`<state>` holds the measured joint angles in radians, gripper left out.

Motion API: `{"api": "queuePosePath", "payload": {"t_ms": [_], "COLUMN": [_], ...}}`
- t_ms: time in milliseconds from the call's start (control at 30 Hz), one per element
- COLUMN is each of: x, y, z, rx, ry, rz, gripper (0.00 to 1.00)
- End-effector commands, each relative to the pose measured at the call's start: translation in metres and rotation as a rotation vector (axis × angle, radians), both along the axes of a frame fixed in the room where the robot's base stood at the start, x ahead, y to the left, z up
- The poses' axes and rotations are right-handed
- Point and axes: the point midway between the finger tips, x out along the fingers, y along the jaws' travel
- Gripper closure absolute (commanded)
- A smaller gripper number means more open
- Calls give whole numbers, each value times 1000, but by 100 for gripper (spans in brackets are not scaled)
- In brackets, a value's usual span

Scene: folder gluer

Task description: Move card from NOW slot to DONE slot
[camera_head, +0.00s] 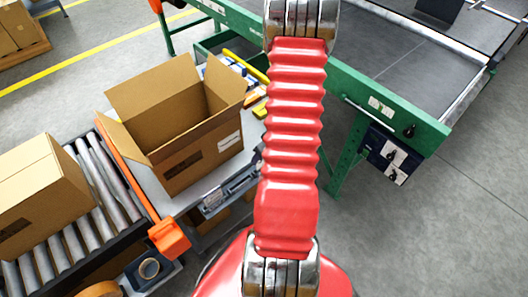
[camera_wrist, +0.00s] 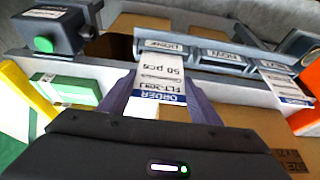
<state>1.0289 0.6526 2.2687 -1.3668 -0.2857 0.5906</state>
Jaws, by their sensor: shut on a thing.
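In the wrist view, my gripper (camera_wrist: 158,88) is shut on a white order card (camera_wrist: 162,72) with a blue ORDER band, its print upside down. The far end of the card meets the slot with the DONE label (camera_wrist: 163,48), the leftmost here; I cannot tell how deep it sits. The middle slot with the NOW label (camera_wrist: 222,55) shows no card. Another order card (camera_wrist: 284,84) is in the right-hand slot, whose label is hard to read. In the head view, the card rack (camera_head: 228,188) is on the table's front edge; my arm hides the gripper.
An open cardboard box (camera_head: 190,150) stands on the table behind the rack. A closed box (camera_head: 40,195) sits on the roller conveyor (camera_head: 105,180) at left. A green-framed machine (camera_head: 400,125) is at right. In the wrist view, a device with a green button (camera_wrist: 45,44) is at upper left.

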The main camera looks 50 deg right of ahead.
Motion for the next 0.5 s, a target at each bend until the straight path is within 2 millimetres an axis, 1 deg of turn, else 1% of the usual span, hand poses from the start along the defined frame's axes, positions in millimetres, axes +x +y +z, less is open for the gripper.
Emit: {"api": "queuePosePath", "payload": {"t_ms": [300, 500], "x": [0, 0], "y": [1, 1], "z": [-15, -19], "rx": [2, 0], "ry": [1, 1], "rz": [2, 2], "gripper": [62, 62]}}
